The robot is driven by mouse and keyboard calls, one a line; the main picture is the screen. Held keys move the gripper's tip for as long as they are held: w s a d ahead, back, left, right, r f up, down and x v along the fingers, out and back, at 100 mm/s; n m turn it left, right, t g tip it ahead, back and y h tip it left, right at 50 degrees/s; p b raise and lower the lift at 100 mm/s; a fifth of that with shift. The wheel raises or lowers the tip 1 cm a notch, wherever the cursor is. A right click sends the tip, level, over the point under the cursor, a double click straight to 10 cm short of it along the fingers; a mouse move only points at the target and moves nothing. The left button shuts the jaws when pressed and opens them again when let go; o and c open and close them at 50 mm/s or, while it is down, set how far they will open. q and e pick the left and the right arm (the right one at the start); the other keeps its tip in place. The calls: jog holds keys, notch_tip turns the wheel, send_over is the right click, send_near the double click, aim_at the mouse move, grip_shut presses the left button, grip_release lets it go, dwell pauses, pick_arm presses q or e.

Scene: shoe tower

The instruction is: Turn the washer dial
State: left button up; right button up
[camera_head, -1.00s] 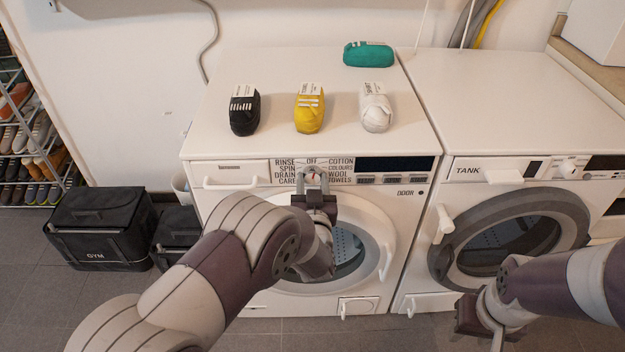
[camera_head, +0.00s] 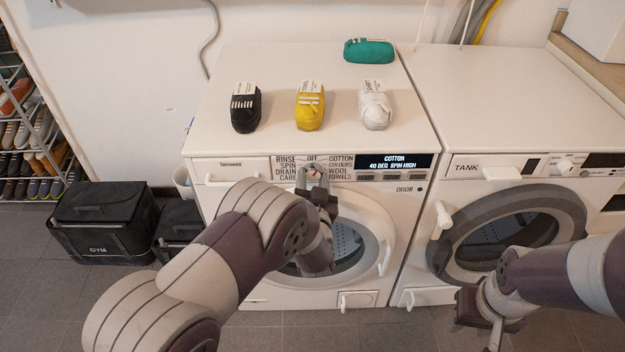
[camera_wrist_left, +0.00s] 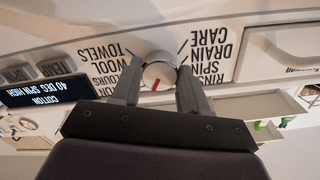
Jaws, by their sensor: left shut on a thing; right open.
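The washer dial (camera_head: 314,172) is a round light knob with a red mark on the left washer's front panel. Program names such as OFF, COTTON, WOOL and SPIN ring it. In the left wrist view the dial (camera_wrist_left: 159,75) sits between the two fingers of my left gripper (camera_wrist_left: 158,84), which is shut on it. My left gripper (camera_head: 316,180) also shows in the head view. The washer display (camera_head: 395,161) is lit and reads "COTTON 40 DEG SPIN HIGH". My right gripper (camera_head: 478,312) is open and empty, low in front of the right machine.
Black (camera_head: 246,107), yellow (camera_head: 310,106), white (camera_head: 375,106) and green (camera_head: 369,51) shoe-like bundles lie on the left washer. A machine labelled TANK (camera_head: 500,220) stands at right. Black GYM bag (camera_head: 102,224) and shoe rack (camera_head: 30,140) are at left.

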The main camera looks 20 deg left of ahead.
pick_arm(q)
jog(key=o, duration=1.1)
jog(key=shift+c, duration=0.2)
jog(key=p+v, duration=0.1)
jog(key=v, duration=1.1)
jog(key=shift+s+p, duration=0.35)
jog(key=shift+p, duration=0.05)
jog(key=shift+d, duration=0.1)
